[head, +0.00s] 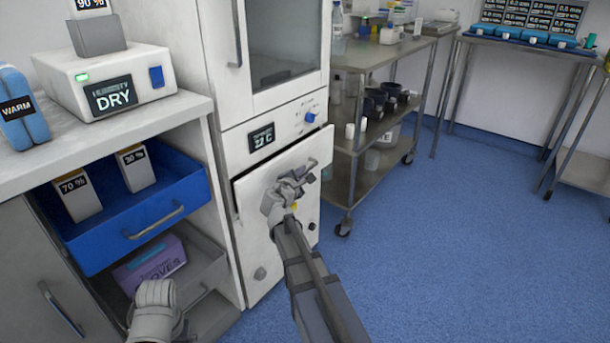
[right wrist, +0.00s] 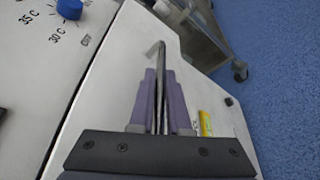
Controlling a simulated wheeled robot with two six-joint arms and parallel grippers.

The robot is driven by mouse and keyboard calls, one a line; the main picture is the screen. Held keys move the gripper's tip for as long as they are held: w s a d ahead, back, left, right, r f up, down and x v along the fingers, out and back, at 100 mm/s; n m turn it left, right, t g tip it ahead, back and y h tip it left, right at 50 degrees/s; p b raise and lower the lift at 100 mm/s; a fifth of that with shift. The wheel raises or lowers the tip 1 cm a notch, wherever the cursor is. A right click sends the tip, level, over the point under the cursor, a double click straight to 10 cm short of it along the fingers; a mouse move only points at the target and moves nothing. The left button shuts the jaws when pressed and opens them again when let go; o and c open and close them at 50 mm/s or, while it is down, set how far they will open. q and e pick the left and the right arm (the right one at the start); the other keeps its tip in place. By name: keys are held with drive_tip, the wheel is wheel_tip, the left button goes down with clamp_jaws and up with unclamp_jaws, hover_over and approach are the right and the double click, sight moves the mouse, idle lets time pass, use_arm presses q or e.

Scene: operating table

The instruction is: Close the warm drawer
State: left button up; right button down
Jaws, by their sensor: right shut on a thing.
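The warm drawer (head: 306,225) is the white front low in the tall white cabinet, under a dial and a small temperature display. Its front stands out a little from the cabinet face, with a dark gap along the top. My right gripper (head: 288,187) is at the drawer's metal handle (head: 312,164), near the top of the front. In the right wrist view its purple fingers (right wrist: 161,100) are shut on the handle bar (right wrist: 160,58). My left gripper (head: 154,305) is low at the left, before the open lower drawer; its fingers are not clear.
A blue drawer (head: 140,215) with two labelled boxes stands open at left, above a grey drawer (head: 205,262) holding a purple glove box (head: 150,264). A steel cart (head: 352,190) stands just right of the cabinet. The blue floor (head: 450,270) at right is clear.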

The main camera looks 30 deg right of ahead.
drive_tip(key=w, duration=0.1)
drive_tip(key=w+a, duration=0.1)
drive_tip(key=w, duration=0.1)
drive_tip(key=shift+w+a, duration=0.2)
drive_tip(key=c, duration=0.9)
unclamp_jaws()
drive_tip(key=shift+s, duration=0.1)
drive_tip(key=p+v, duration=0.1)
drive_tip(key=v, duration=0.6)
drive_tip(key=shift+s+a+r+p, duration=0.1)
drive_tip(key=shift+s+a+p, duration=0.15)
drive_tip(key=shift+p, duration=0.1)
